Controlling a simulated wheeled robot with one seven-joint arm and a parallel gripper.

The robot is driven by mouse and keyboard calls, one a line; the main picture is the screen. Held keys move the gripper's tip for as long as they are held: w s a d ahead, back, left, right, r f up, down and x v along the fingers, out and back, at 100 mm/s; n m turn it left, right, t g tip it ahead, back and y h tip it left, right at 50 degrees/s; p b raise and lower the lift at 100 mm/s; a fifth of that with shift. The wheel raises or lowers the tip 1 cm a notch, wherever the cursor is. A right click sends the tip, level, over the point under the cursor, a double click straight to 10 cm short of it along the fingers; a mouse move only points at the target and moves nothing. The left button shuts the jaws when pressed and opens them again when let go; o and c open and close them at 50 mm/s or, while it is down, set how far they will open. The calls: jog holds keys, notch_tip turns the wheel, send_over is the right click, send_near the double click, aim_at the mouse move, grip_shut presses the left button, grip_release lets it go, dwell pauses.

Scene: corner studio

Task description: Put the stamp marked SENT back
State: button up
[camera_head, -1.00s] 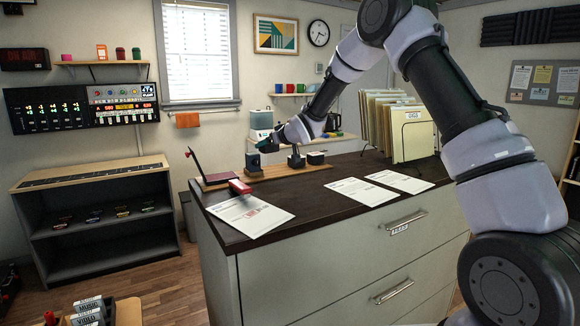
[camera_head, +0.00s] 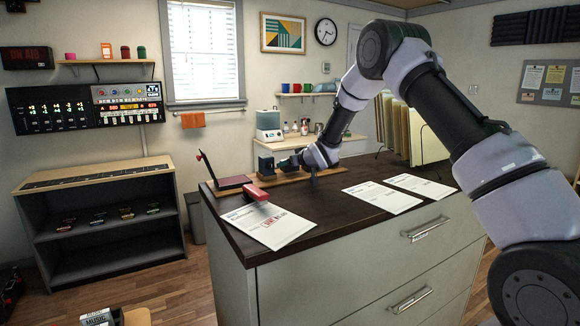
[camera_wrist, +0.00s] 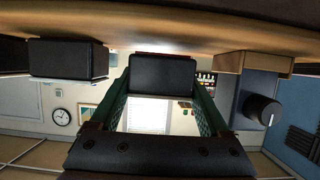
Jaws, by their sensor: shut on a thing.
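My gripper (camera_head: 288,163) is low over the wooden stamp board (camera_head: 258,181) at the back of the counter. In the wrist view its green fingers (camera_wrist: 162,98) are shut on a dark block-shaped stamp (camera_wrist: 162,76), close under the board's wooden surface (camera_wrist: 150,24), as that view is upside down. I cannot tell whether the stamp touches the board. No SENT marking is readable. Another dark block (camera_wrist: 68,58) stands to one side, and a block with a round knob (camera_wrist: 262,108) to the other. In the head view a dark block (camera_head: 266,165) stands left of my gripper.
Two more papers (camera_head: 382,197) lie to the right. File folders (camera_head: 425,145) stand behind my arm.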

jog(key=shift+f, duration=0.3)
jog(key=o, duration=1.2)
jog(key=shift+f, duration=0.15)
jog(key=shift+o, duration=0.2)
jog(key=shift+s+d+r, duration=0.2)
jog(key=shift+s+r, duration=0.05)
jog(key=shift+r, duration=0.05)
jog(key=v, duration=1.1)
jog(key=shift+s+d, duration=0.15)
jog(key=s+d+r+m+h, duration=0.3)
jog(key=s+d+r, duration=0.3)
jog(key=d+r, duration=0.3)
jog(key=s+d+r+m+h, duration=0.2)
jog(key=s+d+r+m, duration=0.1)
jog(key=s+d+r, duration=0.65)
jog(key=s+d+m+g, duration=0.2)
jog(key=s+d, duration=0.2)
jog(key=s, duration=0.8)
jog(key=s+d+m+g, duration=0.2)
jog(key=s+d+m, duration=0.1)
jog(key=s, duration=0.9)
jog(key=shift+s+d, duration=0.25)
jog(key=shift+d, duration=0.6)
